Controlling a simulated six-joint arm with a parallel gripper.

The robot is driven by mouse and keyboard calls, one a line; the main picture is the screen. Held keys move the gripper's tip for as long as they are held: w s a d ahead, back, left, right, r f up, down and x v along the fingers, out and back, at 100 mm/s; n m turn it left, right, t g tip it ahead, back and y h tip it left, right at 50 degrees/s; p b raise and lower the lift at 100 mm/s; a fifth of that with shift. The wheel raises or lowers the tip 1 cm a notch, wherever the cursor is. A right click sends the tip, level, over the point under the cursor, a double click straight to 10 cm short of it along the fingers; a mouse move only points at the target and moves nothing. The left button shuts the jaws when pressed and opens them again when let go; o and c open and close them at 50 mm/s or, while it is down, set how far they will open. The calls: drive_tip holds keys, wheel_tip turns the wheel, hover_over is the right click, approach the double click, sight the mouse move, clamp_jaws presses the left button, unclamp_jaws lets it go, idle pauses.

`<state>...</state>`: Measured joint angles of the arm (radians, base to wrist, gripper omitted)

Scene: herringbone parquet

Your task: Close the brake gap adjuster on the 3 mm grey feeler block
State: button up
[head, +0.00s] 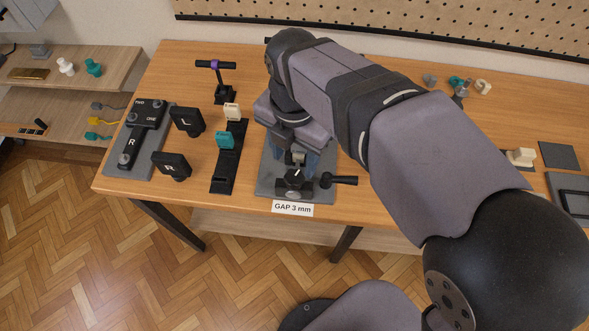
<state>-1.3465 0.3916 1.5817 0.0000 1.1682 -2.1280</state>
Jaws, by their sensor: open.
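The brake gap adjuster (295,186) stands on a grey base plate (325,187) near the table's front edge. It is dark, with a black lever handle (342,180) sticking out to the right. A white label reading "GAP 3 mm" (292,209) is in front of it. My gripper (297,162) points down over the plate, just behind the adjuster's front part, with its fingers apart. A small grey piece shows between the fingers; I cannot tell whether it is the feeler block or part of the adjuster. My arm hides the rear of the adjuster.
A black rack (222,184) left of the plate holds a teal block (225,140) and a cream block (232,112). Further left are black L (187,122) and R (171,165) pieces and a grey board (155,157). A purple-topped T-handle (220,80) stands behind. My arm covers the right-middle table.

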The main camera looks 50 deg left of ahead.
sight(294, 177)
drive_tip(key=shift+f+p, duration=0.95)
drive_tip(key=shift+f, duration=2.45)
drive_tip(key=c, duration=1)
